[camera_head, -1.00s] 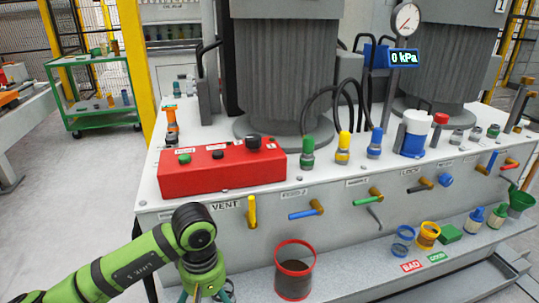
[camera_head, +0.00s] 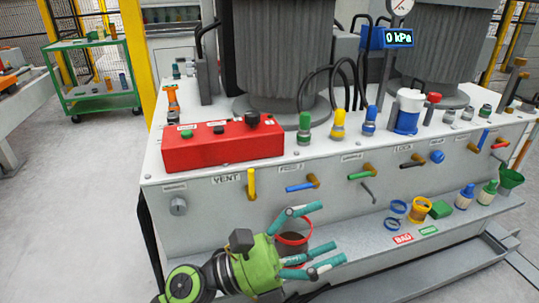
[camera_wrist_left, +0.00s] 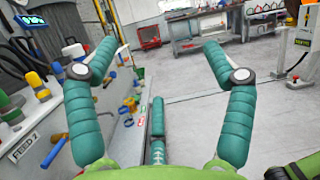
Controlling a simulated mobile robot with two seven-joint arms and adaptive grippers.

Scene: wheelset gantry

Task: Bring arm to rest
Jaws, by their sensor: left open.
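My left gripper (camera_head: 328,235) reaches in from the bottom left in the head view, in front of the bench's lower shelf. Its green body and teal fingers partly cover a red-rimmed dark cup (camera_head: 293,240). The fingers are spread apart with nothing between them. I cannot tell from the head view whether a finger touches the cup. My right gripper is not in view.
The bench (camera_head: 330,195) carries a red control box (camera_head: 222,148), valve levers and capped fittings. A lower shelf (camera_head: 370,243) holds blue and orange rings and small bottles. A green cart (camera_head: 97,90) stands at the back left. Floor to the left is free.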

